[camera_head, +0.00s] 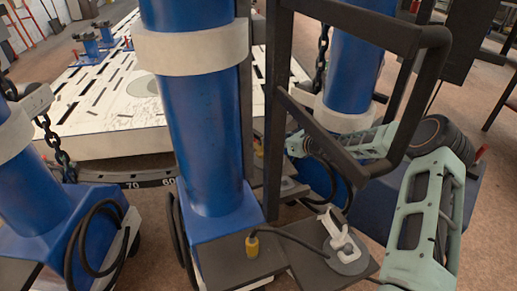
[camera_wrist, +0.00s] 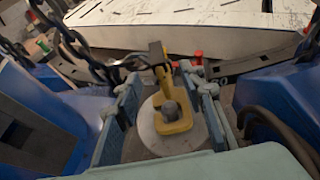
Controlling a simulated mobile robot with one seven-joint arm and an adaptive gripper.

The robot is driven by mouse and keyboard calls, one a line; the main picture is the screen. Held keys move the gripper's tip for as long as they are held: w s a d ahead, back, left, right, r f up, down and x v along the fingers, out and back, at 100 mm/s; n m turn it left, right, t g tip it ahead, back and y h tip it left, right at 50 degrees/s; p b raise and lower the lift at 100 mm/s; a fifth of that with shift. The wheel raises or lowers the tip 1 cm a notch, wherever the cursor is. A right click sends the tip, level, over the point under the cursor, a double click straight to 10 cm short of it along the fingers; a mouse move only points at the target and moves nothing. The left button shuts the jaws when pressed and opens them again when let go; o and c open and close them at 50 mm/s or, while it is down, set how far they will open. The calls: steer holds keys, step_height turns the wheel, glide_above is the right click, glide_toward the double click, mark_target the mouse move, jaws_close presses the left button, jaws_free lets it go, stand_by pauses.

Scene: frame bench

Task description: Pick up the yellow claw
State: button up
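The yellow claw (camera_wrist: 178,128) shows in the wrist view, with a dark round knob in its middle, on or over a pale round disc (camera_wrist: 146,128). My gripper (camera_wrist: 163,80) is open, with one finger on each side of the claw. Whether either finger touches the claw I cannot tell. In the head view my gripper (camera_head: 297,145) reaches left behind a black bar frame. A small yellow bit shows just left of it, and I cannot tell if it is the claw.
A blue column (camera_head: 205,120) and the black frame (camera_head: 275,110) stand close to my arm. A pale clamp (camera_head: 342,238) and a yellow-ended cable (camera_head: 252,244) lie on a dark plate in front. Chains hang near the left column. A white slotted bench (camera_head: 110,100) lies behind.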

mark_target(261, 137)
steer(key=x, duration=0.3)
steer(key=b+x, duration=0.1)
steer(key=x, duration=0.3)
steer(key=shift+s+a+f+b, duration=0.15)
steer(key=shift+s+f+b, duration=0.05)
steer(key=shift+f+b, duration=0.15)
steer(key=shift+w+a+f, duration=0.15)
steer(key=shift+w+a, duration=0.15)
steer(key=shift+w, duration=0.15)
jaws_close()
